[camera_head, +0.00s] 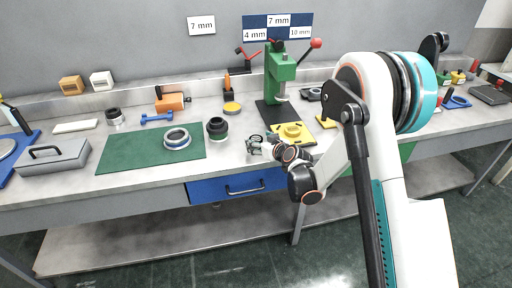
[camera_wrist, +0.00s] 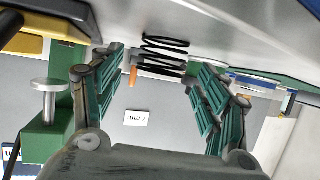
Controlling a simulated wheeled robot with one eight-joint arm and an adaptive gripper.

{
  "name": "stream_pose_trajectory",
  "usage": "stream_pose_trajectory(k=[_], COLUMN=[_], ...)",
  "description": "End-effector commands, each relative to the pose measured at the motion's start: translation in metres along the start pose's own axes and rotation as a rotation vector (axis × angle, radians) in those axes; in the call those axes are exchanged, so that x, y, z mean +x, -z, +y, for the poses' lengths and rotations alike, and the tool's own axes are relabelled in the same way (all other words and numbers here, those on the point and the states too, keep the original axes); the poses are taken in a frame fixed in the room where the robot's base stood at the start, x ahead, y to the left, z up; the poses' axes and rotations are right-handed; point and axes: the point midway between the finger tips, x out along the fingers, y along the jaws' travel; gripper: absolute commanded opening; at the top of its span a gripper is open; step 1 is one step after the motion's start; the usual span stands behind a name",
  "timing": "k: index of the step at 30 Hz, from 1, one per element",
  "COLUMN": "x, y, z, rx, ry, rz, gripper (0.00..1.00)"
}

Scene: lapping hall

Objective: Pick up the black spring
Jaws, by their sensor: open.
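The black spring (camera_wrist: 164,55) is a dark open coil standing on the pale bench top, in the upper middle of the wrist view, which is upside down. It sits in the gap between the green-padded fingers of my gripper (camera_wrist: 160,72), which is open and empty. I see space on both sides of the coil; how far it reaches in between the fingers I cannot tell.
A blue drawer (camera_head: 238,186) is below the bench edge.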

Motion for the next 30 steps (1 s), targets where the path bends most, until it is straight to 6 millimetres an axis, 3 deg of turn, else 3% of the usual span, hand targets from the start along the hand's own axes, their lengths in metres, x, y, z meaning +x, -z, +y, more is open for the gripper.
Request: stream_pose_trajectory(k=[6, 14, 20, 21, 30], x=[0.027, 0.029, 0.029, 0.029, 0.029], y=[-0.001, 0.001, 0.001, 0.001, 0.001], z=[-0.001, 0.0, 0.0, 0.0, 0.0], rx=[-0.001, -0.001, -0.001, -0.001, -0.001], ry=[0.001, 0.001, 0.0, 0.0, 0.0], rz=[-0.001, -0.001, 0.0, 0.0, -0.001], gripper=[0.68, 0.68, 0.28, 0.25, 0.24])
